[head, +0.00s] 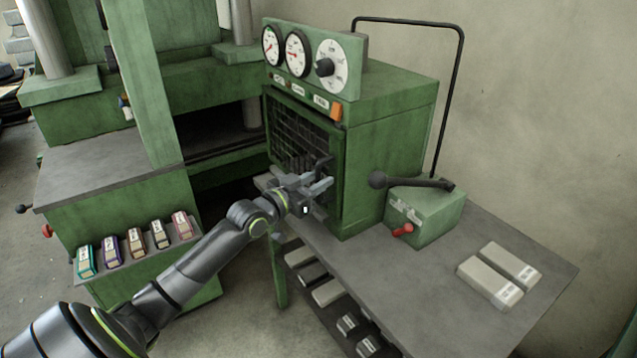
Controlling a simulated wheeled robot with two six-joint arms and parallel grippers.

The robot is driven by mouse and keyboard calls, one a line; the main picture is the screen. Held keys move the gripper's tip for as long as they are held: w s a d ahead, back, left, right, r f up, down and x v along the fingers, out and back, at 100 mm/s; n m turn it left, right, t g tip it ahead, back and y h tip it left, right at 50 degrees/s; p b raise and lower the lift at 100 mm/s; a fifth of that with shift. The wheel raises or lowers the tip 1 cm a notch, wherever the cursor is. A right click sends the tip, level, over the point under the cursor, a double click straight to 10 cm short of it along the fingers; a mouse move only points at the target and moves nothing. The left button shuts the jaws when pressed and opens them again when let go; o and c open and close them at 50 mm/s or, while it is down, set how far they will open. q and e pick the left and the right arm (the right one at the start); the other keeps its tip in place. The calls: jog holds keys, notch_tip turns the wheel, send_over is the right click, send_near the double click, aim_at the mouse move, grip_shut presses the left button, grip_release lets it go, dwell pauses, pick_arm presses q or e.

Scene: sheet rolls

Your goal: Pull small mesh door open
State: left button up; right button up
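The small mesh door (297,130) is a dark wire grid in a green frame on the front of a green cabinet (385,140). It appears closed against the cabinet. A dark handle (324,163) sticks out from its lower right part. My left gripper (322,179) is in front of the door's lower right, with its grey fingers close to the handle. The fingers look apart with a gap between them; I cannot tell if they touch the handle. The gripper hides the door's lower corner. My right gripper is not in view.
A grey bench (440,290) carries the cabinet, a green lever box (425,212) and two pale blocks (490,281). A green press (145,90) stands left with several labelled boxes (135,244) on a ledge. A lower shelf holds several blocks. Floor is open between them.

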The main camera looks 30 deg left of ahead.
pick_arm(q)
jog(key=shift+w, duration=0.35)
jog(key=shift+c, duration=0.3)
grip_shut()
jog(key=shift+s, duration=0.1)
